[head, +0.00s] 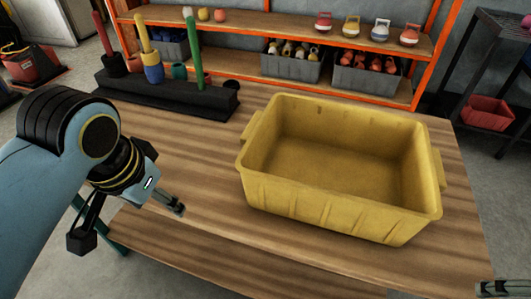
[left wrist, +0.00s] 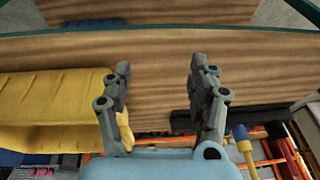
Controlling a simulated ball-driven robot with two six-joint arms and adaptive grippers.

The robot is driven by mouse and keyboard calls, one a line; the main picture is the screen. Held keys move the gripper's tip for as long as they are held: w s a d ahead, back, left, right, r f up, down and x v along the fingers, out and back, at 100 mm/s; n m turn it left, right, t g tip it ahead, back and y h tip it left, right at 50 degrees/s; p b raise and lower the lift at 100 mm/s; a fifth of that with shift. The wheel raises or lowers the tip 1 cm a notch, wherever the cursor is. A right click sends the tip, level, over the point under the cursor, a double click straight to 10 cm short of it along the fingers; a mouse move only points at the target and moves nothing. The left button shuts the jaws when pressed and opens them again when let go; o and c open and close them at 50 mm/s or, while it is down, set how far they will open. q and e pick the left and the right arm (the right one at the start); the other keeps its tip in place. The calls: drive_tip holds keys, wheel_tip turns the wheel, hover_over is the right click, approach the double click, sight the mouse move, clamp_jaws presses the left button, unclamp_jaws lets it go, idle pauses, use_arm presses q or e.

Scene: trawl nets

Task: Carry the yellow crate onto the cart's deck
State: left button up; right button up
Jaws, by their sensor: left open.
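The yellow crate (head: 340,213) stands upright and empty on the wooden workbench (head: 215,222), with a lug handle on its left end and another on its right. Its edge also shows at the left of the left wrist view (left wrist: 50,95). My left gripper (head: 177,208) is open and empty, left of the crate and apart from it, near the bench's front edge. Its two fingers stand apart in the left wrist view (left wrist: 160,70). Part of my right gripper (head: 497,287) shows at the bottom right corner; its jaws are unclear. I cannot make out the cart for certain.
A black rack (head: 165,88) with coloured upright tools stands on the bench behind my left gripper. Orange shelving (head: 345,88) with grey bins is behind the crate. A dark metal rack with a red bin (head: 487,113) stands at right. The bench's left front is clear.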

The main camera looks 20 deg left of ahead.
use_arm(q)
drive_tip(key=w+d+r, duration=0.2)
drive_tip(key=w+d, duration=0.1)
drive_tip(key=w, duration=1.1)
use_arm(e)
drive_tip(key=w+a+r, duration=0.2)
drive_tip(key=w+a, duration=0.1)
drive_tip(key=w, duration=1)
use_arm(q)
drive_tip(key=g+h, duration=0.1)
drive_tip(key=g, duration=0.1)
approach(255, 124)
drive_tip(key=shift+s+a, duration=0.15)
drive_tip(key=shift+s, duration=0.2)
use_arm(e)
drive_tip(key=g+y, duration=0.1)
drive_tip(key=g, duration=0.1)
approach(435, 164)
drive_tip(key=shift+s+d, duration=0.2)
drive_tip(key=shift+s, duration=0.15)
use_arm(q)
drive_tip(key=shift+w+d+r, duration=0.15)
drive_tip(key=shift+d+r, duration=0.05)
drive_tip(key=shift+r, duration=0.1)
use_arm(e)
drive_tip(key=shift+w+a+r, duration=0.1)
drive_tip(key=shift+a+r, duration=0.1)
drive_tip(key=shift+r, duration=0.1)
